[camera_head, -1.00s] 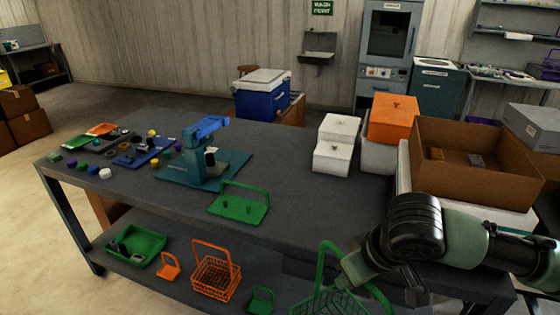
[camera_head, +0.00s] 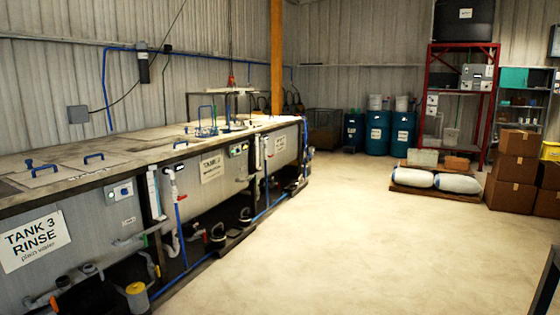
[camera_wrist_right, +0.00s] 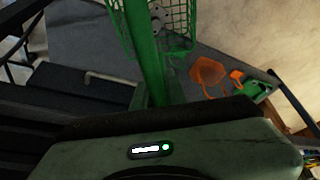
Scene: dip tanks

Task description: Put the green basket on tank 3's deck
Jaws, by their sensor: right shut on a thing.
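The green basket (camera_wrist_right: 180,30) is in the right wrist view, at the top, with its mesh and a thick upright handle showing. My right gripper (camera_wrist_right: 153,98) is shut on its handle. The basket's far end is cut off by the frame. In the head view, tank 3 (camera_head: 90,215) stands at the left with a sign reading "TANK 3 RINSE". Its deck (camera_head: 115,150) is flat and pale, with covers bearing blue handles. Neither gripper shows in the head view; my left gripper is in no frame now.
In the head view, another tank (camera_head: 215,185) continues to the right, with a blue wire rack (camera_head: 206,128) on top. Pipes run along the tank fronts. The concrete floor (camera_head: 330,230) is open.

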